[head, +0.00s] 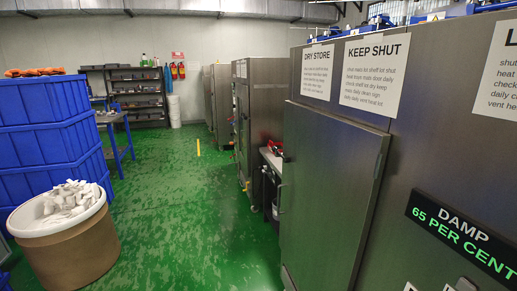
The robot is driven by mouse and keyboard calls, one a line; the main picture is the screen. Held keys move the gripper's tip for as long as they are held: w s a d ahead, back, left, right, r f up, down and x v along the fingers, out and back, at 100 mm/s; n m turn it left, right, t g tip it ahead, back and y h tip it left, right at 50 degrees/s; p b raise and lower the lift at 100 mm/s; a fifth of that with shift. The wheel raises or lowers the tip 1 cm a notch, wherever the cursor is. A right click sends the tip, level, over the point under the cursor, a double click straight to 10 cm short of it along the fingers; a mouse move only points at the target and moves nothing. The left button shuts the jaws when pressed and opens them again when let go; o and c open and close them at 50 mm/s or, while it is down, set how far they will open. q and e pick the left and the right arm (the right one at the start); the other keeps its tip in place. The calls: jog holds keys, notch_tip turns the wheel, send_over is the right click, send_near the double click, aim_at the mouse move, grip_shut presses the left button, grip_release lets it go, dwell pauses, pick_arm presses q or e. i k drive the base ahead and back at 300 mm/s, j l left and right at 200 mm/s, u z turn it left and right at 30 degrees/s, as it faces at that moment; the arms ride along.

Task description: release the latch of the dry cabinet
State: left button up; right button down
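The dry cabinet (330,185) is a tall brushed-metal cabinet on the right of the head view, with signs reading DRY STORE (317,72) and KEEP SHUT (374,72) above its door. A slim upright handle (281,198) shows at the door's left edge, and a small upright metal piece (378,165) sits near its right edge. I cannot tell which of these is the latch. The door looks closed, though its edge stands out from the cabinet face. Neither of my grippers is in view.
A dark panel (462,237) reads DAMP 65 PER CENT. Stacked blue crates (45,135) and a brown drum (75,250) of white pieces stand on the left. More metal cabinets (262,105) line the right beyond a small bench. The green floor (190,220) between is clear.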

aim_at(279, 153)
jog(key=i+j, duration=0.55)
jog(key=i, duration=0.15)
jog(key=i+j, duration=0.5)
jog(key=i, duration=0.15)
jog(key=i+j, duration=0.55)
jog(key=i, duration=0.15)
